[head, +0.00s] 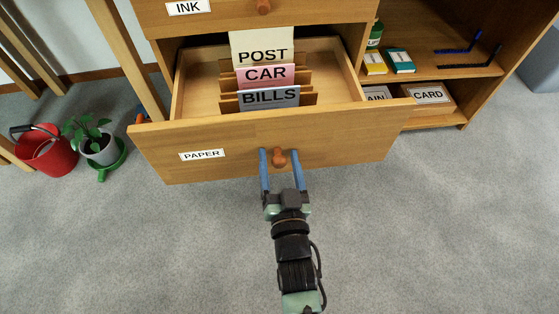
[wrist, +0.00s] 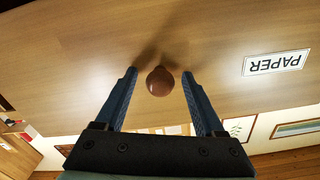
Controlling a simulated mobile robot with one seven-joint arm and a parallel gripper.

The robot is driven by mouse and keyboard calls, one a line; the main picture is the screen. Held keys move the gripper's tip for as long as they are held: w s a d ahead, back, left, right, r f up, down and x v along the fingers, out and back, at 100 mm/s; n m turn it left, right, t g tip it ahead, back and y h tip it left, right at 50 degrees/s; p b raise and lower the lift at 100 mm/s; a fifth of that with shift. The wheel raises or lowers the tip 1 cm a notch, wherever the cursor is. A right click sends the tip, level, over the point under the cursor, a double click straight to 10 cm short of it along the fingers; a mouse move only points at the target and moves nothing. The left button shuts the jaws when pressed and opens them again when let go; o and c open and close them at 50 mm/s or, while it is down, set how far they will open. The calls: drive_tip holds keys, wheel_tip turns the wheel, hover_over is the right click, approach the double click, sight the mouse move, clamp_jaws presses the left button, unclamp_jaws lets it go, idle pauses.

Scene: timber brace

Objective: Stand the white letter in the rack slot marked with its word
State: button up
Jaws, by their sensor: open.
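The PAPER drawer (head: 325,142) stands pulled out. Inside it is a wooden rack (head: 308,99) with upright pieces: a cream one marked POST (head: 262,42), a pink one marked CAR (head: 265,75) and a grey-blue one marked BILLS (head: 269,97). I cannot tell whether these are letters or slot markers, and I make out no separate white letter. My gripper (head: 280,153) is open at the drawer front, its blue fingers on either side of the round brown knob (head: 279,161). The wrist view shows the knob (wrist: 160,83) between the fingers, with gaps on both sides.
The closed-looking INK drawer (head: 225,14) is above. At right, a shelf holds yellow (head: 374,63) and teal boxes (head: 399,60), a green bottle (head: 375,34) and a CARD box (head: 431,95). A red bucket (head: 47,152) and potted plant (head: 98,148) stand at left. Carpet in front is clear.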

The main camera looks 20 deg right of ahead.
clamp_jaws()
idle(0.3)
idle(1.1)
